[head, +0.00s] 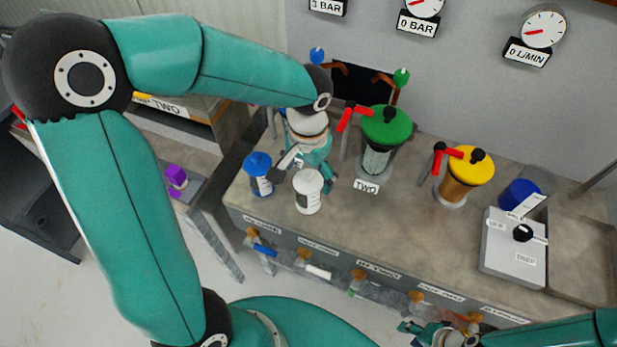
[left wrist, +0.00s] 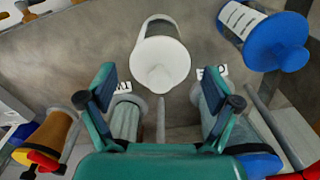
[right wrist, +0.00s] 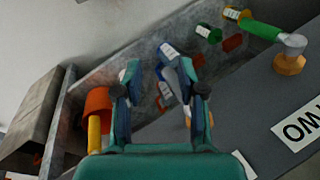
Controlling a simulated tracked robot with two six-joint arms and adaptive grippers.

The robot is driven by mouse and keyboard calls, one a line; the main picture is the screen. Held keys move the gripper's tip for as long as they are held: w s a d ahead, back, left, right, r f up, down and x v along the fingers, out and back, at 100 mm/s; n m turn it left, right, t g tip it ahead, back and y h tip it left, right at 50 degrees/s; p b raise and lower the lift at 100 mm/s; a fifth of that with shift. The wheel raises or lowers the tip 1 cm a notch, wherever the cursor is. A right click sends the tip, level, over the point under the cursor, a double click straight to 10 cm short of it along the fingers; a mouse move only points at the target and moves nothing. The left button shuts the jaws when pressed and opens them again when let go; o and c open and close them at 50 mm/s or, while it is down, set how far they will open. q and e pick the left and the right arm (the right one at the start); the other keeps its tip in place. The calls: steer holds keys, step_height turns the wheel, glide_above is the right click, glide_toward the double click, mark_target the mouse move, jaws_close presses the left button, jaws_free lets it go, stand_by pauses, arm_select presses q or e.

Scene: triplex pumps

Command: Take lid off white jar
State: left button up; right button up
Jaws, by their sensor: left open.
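The white jar (head: 308,198) stands upright on the grey bench, with its round knobbed white lid (left wrist: 160,64) in place. My left gripper (head: 309,168) is open above and just behind the jar. In the left wrist view the lid lies ahead, between the spread fingers (left wrist: 160,82), with none visibly touching it. My right gripper (head: 408,328) is low in front of the bench. Its fingers (right wrist: 158,80) stand apart with nothing held between them.
A blue-lidded jar (head: 259,175) stands close left of the white one. A green-topped pump (head: 384,127) and a yellow-topped pump (head: 465,178) stand further right, by a grey box (head: 512,248). Several coloured valves line the bench front, including a green-handled one (right wrist: 262,30).

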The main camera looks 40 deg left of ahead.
arm_select(q)
steer(key=c, duration=0.9)
steer(key=shift+s, duration=0.1)
steer(key=c, duration=0.7)
steer(key=shift+c, duration=0.2)
steer(key=shift+d, duration=0.1)
